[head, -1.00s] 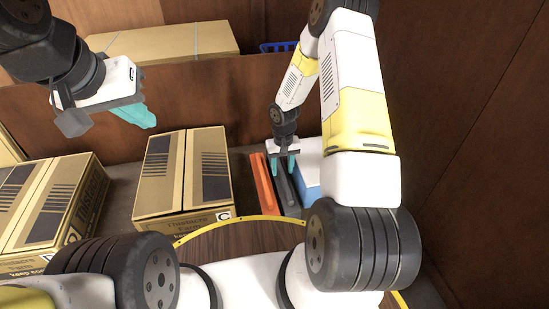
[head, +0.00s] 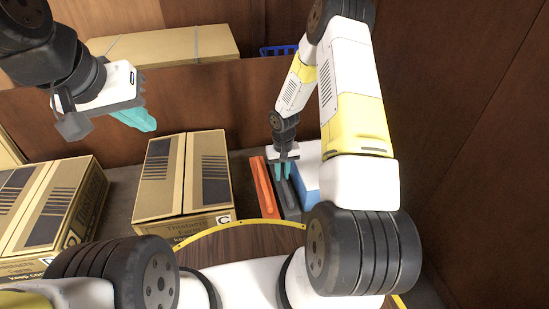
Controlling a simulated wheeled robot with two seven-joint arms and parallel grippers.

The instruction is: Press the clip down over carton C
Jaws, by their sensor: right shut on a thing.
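Carton C (head: 206,226) stands in the middle of the bench, a brown box with a "C" label on its front and two top flaps with a narrow gap between them. My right gripper (head: 284,181) is to the right of the carton, shut on a dark grey bar-like clip (head: 289,203) lying beside an orange one. The orange clip (head: 262,185) lies between the grey clip and carton C. My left gripper (head: 138,118) hangs above and behind the carton's left side, tilted; I cannot tell whether its teal fingers are apart.
Another brown carton (head: 38,215) stands at the left. A blue and white box (head: 307,178) is just right of the grey clip. A low wooden wall (head: 200,97) runs behind, with a long carton (head: 165,45) and blue basket (head: 279,50) beyond it.

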